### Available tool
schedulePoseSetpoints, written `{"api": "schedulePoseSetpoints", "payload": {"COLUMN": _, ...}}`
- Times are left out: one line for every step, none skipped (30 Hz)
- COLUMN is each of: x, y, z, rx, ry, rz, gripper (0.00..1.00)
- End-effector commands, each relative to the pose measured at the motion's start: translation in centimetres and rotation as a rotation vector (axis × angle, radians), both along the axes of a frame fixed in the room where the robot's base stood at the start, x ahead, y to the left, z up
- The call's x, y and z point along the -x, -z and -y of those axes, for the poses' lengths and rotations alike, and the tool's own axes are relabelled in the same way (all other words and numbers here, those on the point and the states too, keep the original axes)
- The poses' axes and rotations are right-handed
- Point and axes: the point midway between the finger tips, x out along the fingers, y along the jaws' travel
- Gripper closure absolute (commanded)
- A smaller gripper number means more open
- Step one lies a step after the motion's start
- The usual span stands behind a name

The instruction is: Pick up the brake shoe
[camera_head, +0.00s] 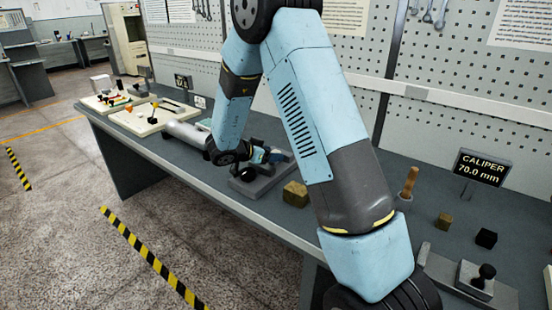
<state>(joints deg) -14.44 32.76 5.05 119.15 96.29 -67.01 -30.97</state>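My arm reaches down to the workbench, and its end with my gripper (262,156) is low over the middle of the bench. The gripper is small and partly hidden by the wrist, so I cannot tell whether its fingers are open or shut. Beside and below it is a grey block (262,186) with a dark round part (248,174). I cannot tell for sure which thing is the brake shoe. A grey plate with a black knob (485,278) lies at the lower right of the bench.
A brass-coloured block (295,193) stands right of the gripper. Farther right are a wooden-handled tool (408,183), a small brown cube (445,220), a black cube (486,238) and a caliper sign (482,167). Pale trays (142,127) and a grey cylinder (186,132) are at the left.

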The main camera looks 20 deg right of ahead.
Motion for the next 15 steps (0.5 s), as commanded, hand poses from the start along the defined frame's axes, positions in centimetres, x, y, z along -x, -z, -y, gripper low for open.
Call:
{"api": "schedulePoseSetpoints", "payload": {"x": 0.0, "y": -0.01, "z": 0.0, "rx": 0.0, "ry": 0.0, "rz": 0.0, "gripper": 0.4}}
{"api": "schedulePoseSetpoints", "payload": {"x": 0.0, "y": -0.01, "z": 0.0, "rx": 0.0, "ry": 0.0, "rz": 0.0, "gripper": 0.43}}
{"api": "schedulePoseSetpoints", "payload": {"x": 0.0, "y": -0.01, "z": 0.0, "rx": 0.0, "ry": 0.0, "rz": 0.0, "gripper": 0.47}}
{"api": "schedulePoseSetpoints", "payload": {"x": 0.01, "y": -0.01, "z": 0.01, "rx": 0.0, "ry": 0.0, "rz": 0.0, "gripper": 0.5}}
{"api": "schedulePoseSetpoints", "payload": {"x": 0.01, "y": -0.01, "z": 0.01, "rx": 0.0, "ry": 0.0, "rz": 0.0, "gripper": 0.52}}
{"api": "schedulePoseSetpoints", "payload": {"x": 0.01, "y": -0.02, "z": 0.01, "rx": 0.0, "ry": 0.0, "rz": 0.0, "gripper": 0.56}}
{"api": "schedulePoseSetpoints", "payload": {"x": 0.0, "y": -0.01, "z": 0.02, "rx": 0.0, "ry": 0.0, "rz": 0.0, "gripper": 0.59}}
{"api": "schedulePoseSetpoints", "payload": {"x": 0.0, "y": -0.01, "z": 0.02, "rx": 0.0, "ry": 0.0, "rz": 0.0, "gripper": 0.62}}
{"api": "schedulePoseSetpoints", "payload": {"x": 0.0, "y": -0.01, "z": 0.02, "rx": 0.0, "ry": 0.0, "rz": 0.0, "gripper": 0.66}}
{"api": "schedulePoseSetpoints", "payload": {"x": 0.0, "y": -0.01, "z": 0.02, "rx": 0.0, "ry": 0.0, "rz": 0.0, "gripper": 0.69}}
{"api": "schedulePoseSetpoints", "payload": {"x": 0.0, "y": -0.01, "z": 0.02, "rx": 0.0, "ry": 0.0, "rz": 0.0, "gripper": 0.72}}
{"api": "schedulePoseSetpoints", "payload": {"x": 0.01, "y": -0.01, "z": 0.03, "rx": 0.0, "ry": 0.0, "rz": 0.0, "gripper": 0.75}}
{"api": "schedulePoseSetpoints", "payload": {"x": 0.01, "y": -0.02, "z": 0.04, "rx": 0.0, "ry": 0.001, "rz": 0.0, "gripper": 0.78}}
{"api": "schedulePoseSetpoints", "payload": {"x": 0.01, "y": -0.02, "z": 0.04, "rx": 0.0, "ry": 0.001, "rz": 0.0, "gripper": 0.81}}
{"api": "schedulePoseSetpoints", "payload": {"x": 0.0, "y": -0.01, "z": 0.04, "rx": 0.0, "ry": 0.001, "rz": 0.0, "gripper": 0.85}}
